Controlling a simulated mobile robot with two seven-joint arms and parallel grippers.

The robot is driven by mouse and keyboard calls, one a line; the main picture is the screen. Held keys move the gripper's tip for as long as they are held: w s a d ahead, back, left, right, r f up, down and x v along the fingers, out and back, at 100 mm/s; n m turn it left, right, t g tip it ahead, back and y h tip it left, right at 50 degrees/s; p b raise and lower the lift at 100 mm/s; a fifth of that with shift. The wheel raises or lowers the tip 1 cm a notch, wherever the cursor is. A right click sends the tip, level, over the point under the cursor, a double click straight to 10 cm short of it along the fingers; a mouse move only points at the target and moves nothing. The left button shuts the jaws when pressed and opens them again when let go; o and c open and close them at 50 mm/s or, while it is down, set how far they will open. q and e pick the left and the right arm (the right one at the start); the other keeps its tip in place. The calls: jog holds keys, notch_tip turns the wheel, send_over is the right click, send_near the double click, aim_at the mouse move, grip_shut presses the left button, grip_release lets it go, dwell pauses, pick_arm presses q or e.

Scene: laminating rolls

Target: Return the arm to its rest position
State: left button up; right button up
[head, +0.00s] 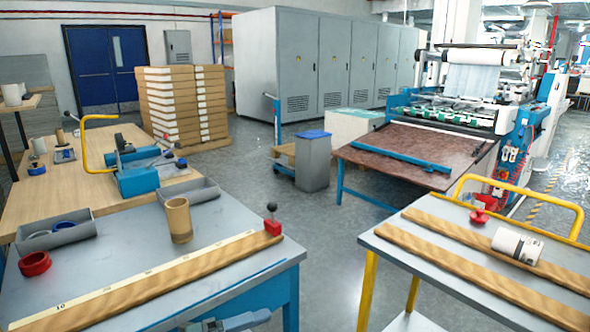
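Neither of my grippers' fingers can be made out in the head view. A small blue-grey part shows at the bottom edge, left of centre, in front of the left table. It may be a piece of one of my arms, but it is cut off by the frame. A white roll (517,245) lies on its side on the right table (400,240), by the wooden rails. A brown cardboard core (178,220) stands upright on the left table (125,235).
The left table holds a ruler rail (150,283), a red ring (35,264) and grey trays (57,232). A yellow-handled cart (540,198) edge borders the right table. Clear floor (330,260) lies between the tables. A grey bin (313,163) and laminating machine (470,100) stand behind.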

pick_arm(q)
jog(key=s+a+f+n+t+y+p, duration=0.1)
jog(key=s+n+y+p, duration=0.3)
jog(key=n, duration=0.5)
jog(key=s+a+f+n+t+y+p, duration=0.1)
jog(key=s+a+f+n+y+p, duration=0.3)
jog(key=n, duration=0.6)
jog(key=s+a+f+n+t+y+p, duration=0.1)
jog(key=s+a+f+n+y+p, duration=0.2)
jog(key=n, duration=0.6)
jog(key=s+y+p, duration=0.2)
jog(key=s+y, duration=0.1)
jog(key=shift+s+f+n+t, duration=0.25)
jog(key=shift+s+n+t, duration=0.05)
jog(key=shift+t, duration=0.1)
pick_arm(e)
jog(key=r, duration=0.1)
jog(key=r+g, duration=0.1)
jog(key=r+g+h, duration=0.1)
jog(key=shift+d+r+n, duration=0.15)
jog(key=shift+d+n, duration=0.15)
